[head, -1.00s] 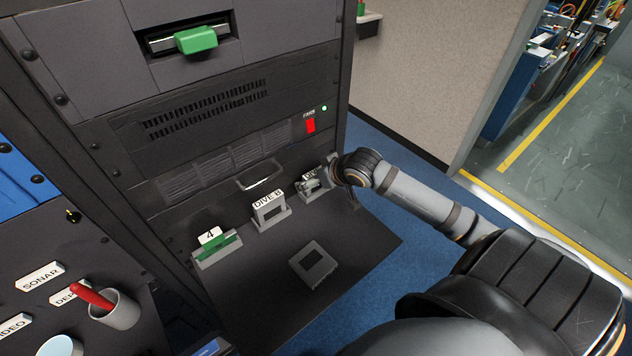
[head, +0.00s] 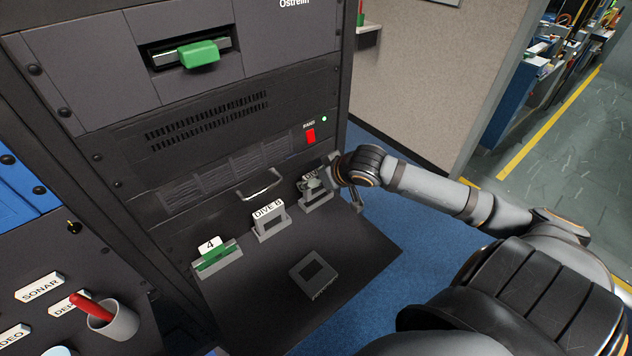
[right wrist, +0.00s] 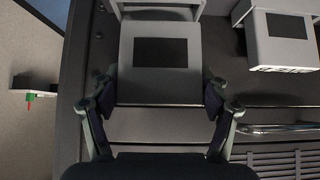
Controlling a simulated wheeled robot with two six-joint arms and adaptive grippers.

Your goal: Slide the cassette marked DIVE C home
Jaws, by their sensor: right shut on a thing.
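My right gripper (head: 322,178) is shut on a grey cassette (right wrist: 160,52) at the rightmost holder (head: 318,204) on the fold-down shelf. In the right wrist view my gripper (right wrist: 160,98) has one finger on each side of this cassette, which has a dark window. In the head view its white label is mostly covered by the gripper, so I cannot read its last letter. The cassette still stands at its holder; I cannot tell whether it is lifted. The cassette marked DIVE B (head: 269,222) stands to its left, and shows in the right wrist view (right wrist: 283,40). My left gripper is not in view.
A green cassette (head: 215,260) labelled 4 stands at the shelf's left. A grey frame (head: 313,274) lies on the dark shelf (head: 360,250). Above are a metal handle (head: 261,186), a red switch (head: 310,136) and a slot with a green piece (head: 199,54). A cup (head: 114,322) holds a red pen.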

